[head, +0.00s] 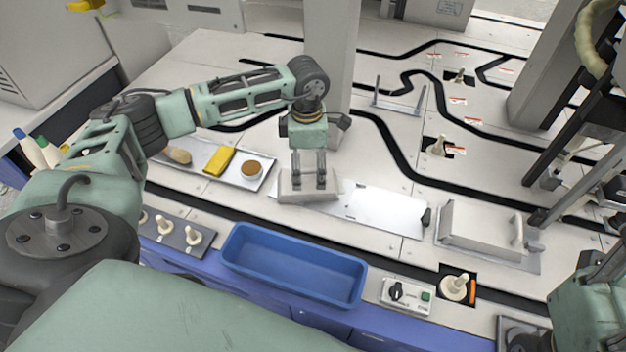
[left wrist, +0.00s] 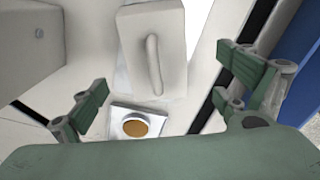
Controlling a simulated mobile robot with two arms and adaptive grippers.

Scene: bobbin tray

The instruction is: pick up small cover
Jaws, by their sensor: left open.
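The small cover (head: 297,191) is a light grey box on the worktop, behind the blue bin. In the left wrist view it shows from above as a pale block (left wrist: 131,45) with a raised bar handle (left wrist: 154,64). My left gripper (head: 308,182) points down over the small cover in the head view and hides part of it. In the left wrist view my left gripper (left wrist: 168,88) is open, its two green fingers wide apart with nothing between them gripped. I cannot tell whether a finger touches the cover. My right gripper does not show.
A larger grey cover (head: 470,224) with a handle stands right of a flat metal plate (head: 385,207). A tray (head: 257,182) with a yellow item (head: 219,161) and a round brown-topped item (head: 252,168) lies left. A blue bin (head: 290,272) stands in front.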

